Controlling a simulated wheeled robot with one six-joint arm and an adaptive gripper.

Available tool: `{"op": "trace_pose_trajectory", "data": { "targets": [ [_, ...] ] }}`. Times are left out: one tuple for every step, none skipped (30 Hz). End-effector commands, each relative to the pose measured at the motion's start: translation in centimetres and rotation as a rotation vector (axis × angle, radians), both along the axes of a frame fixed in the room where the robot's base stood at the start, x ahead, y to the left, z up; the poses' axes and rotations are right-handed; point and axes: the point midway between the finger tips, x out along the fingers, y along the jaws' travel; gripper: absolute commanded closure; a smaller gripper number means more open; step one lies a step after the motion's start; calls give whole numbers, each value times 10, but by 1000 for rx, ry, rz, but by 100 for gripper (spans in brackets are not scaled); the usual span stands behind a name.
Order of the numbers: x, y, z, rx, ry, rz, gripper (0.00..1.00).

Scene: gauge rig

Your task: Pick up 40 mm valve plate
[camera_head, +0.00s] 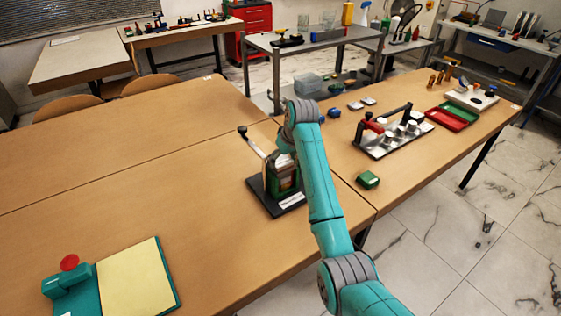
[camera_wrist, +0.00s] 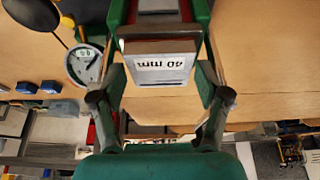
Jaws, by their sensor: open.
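In the wrist view the 40 mm valve plate (camera_wrist: 160,66) shows a pale face with an upside-down "40 mm" label, held in a green and grey fixture. My gripper (camera_wrist: 161,88) is open, with one finger on each side of the plate; I cannot tell whether either touches it. In the head view the rig (camera_head: 283,183) stands on a black base with a lever sticking up at its left. My arm hides part of the rig and most of my gripper there.
A round dial gauge (camera_wrist: 85,64) is left of the plate. A green block (camera_head: 368,180), a rack with a black handle (camera_head: 393,133) and red and green trays (camera_head: 452,117) lie to the right. A teal-edged yellow board (camera_head: 137,279) lies front left. The left table is mostly clear.

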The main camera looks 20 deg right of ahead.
Motion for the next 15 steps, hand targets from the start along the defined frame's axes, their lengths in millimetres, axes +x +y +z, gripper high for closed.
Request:
{"op": "trace_pose_trajectory", "data": {
  "targets": [
    [1, 1, -2, 0, 0, 0, 25],
    [1, 1, -3, 0, 0, 0, 25],
    [2, 1, -4, 0, 0, 0, 25],
    [2, 1, -4, 0, -1, 0, 25],
    [2, 1, -4, 0, -1, 0, 25],
    [2, 1, -4, 0, -1, 0, 25],
    [2, 1, -4, 0, -1, 0, 25],
    [2, 1, -4, 0, -1, 0, 25],
    [2, 1, -4, 0, -1, 0, 30],
    [2, 1, -4, 0, -1, 0, 38],
    [1, 0, -4, 0, -1, 0, 45],
    [1, 0, -4, 0, -1, 0, 55],
    [1, 0, -4, 0, -1, 0, 62],
    [1, 0, -4, 0, -1, 0, 70],
    [2, 1, -3, 0, -1, 0, 73]
  ]
}}
